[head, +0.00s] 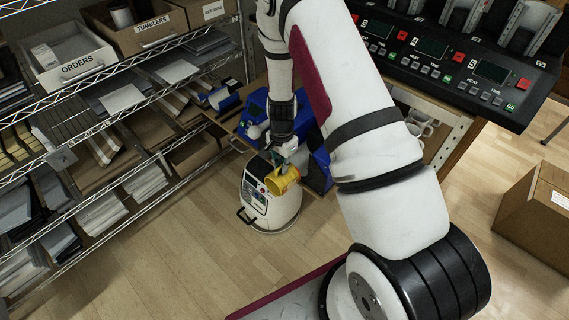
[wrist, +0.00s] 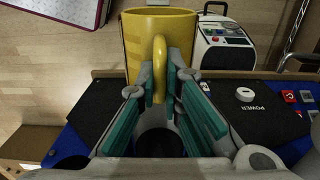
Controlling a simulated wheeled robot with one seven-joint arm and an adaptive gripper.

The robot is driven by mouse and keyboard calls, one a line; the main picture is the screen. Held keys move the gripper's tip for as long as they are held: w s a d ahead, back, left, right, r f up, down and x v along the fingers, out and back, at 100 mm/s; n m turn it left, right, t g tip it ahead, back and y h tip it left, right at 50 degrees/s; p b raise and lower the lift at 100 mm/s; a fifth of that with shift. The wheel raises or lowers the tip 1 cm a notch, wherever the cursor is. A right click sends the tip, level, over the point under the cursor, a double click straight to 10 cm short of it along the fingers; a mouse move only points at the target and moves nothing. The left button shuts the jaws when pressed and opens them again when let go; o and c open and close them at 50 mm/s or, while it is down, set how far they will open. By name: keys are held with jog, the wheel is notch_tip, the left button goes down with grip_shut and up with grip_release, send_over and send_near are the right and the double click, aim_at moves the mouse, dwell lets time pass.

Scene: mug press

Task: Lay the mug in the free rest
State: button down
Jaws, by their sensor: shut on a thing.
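The yellow mug (wrist: 135,45) is in my gripper (wrist: 163,78). In the wrist view its handle passes between the green-padded fingers, which are shut on it. The mug's body is beyond the fingertips. In the head view the mug (head: 281,181) hangs beside the blue machine, over or in front of a white round-based unit; I cannot tell the gap. My gripper (head: 289,157) shows small there. The blue machine (wrist: 75,142) lies below the fingers in the wrist view, with a black panel marked POWER. I cannot make out a free rest; my arm and gripper hide part of the machine.
The white unit (head: 268,217) with a control panel stands on the floor by the bench. Wire shelves (head: 115,75) with boxes and papers fill the left. A black control console (head: 455,62) is at upper right. A cardboard box (head: 535,215) stands at right. The floor at front left is clear.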

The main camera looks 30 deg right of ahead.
jog(key=shift+r, duration=0.1)
dwell(0.3)
jog(key=shift+r+p, duration=0.6)
jog(key=shift+r, duration=1.85)
